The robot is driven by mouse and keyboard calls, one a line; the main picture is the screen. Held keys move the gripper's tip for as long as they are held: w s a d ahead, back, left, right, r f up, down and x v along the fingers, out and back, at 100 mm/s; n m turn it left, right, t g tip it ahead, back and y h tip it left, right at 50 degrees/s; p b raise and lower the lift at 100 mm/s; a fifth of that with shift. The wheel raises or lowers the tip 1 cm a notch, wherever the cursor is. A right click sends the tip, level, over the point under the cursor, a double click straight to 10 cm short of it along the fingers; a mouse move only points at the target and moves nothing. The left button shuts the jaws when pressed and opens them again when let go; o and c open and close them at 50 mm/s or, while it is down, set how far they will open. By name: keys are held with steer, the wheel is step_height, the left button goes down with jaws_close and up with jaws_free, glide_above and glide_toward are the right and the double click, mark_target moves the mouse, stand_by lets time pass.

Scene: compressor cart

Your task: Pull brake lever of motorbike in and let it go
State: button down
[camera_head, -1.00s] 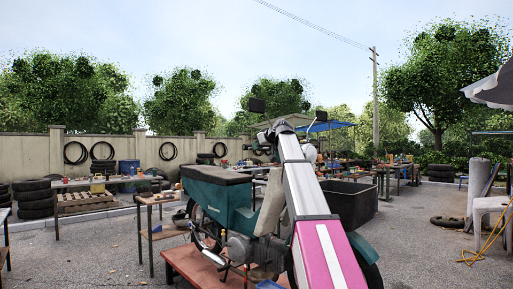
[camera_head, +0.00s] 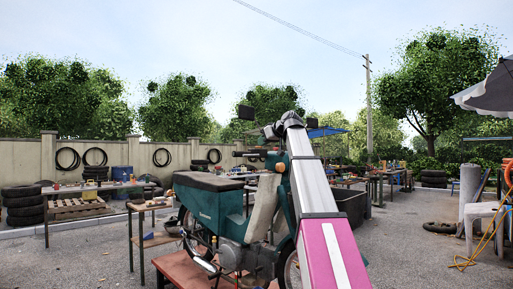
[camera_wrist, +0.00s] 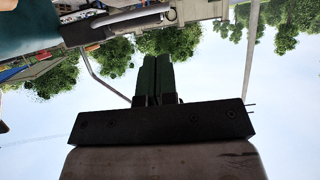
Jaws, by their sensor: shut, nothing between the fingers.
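The motorbike (camera_head: 222,205), teal with a dark seat, stands on a reddish low platform (camera_head: 190,270) in the head view. My arm crosses in front of its front end and hides much of the handlebar. A dark mirror (camera_head: 247,112) sticks up left of my arm. In the wrist view, which is upside down, my gripper (camera_wrist: 164,57) has its two dark fingers together, with nothing visible between them. A pale curved bar (camera_wrist: 125,19) lies beyond the fingertips at upper left; I cannot tell whether it is the brake lever. Thin mirror stems flank the fingers.
A small table (camera_head: 150,205) stands left of the motorbike. Stacked tyres (camera_head: 24,205) and work tables line the wall behind. A white plastic chair (camera_head: 482,212) and a grey cylinder (camera_head: 469,190) stand at the right. The paved ground at the left front is clear.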

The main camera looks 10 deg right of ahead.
steer(key=shift+v, duration=0.9)
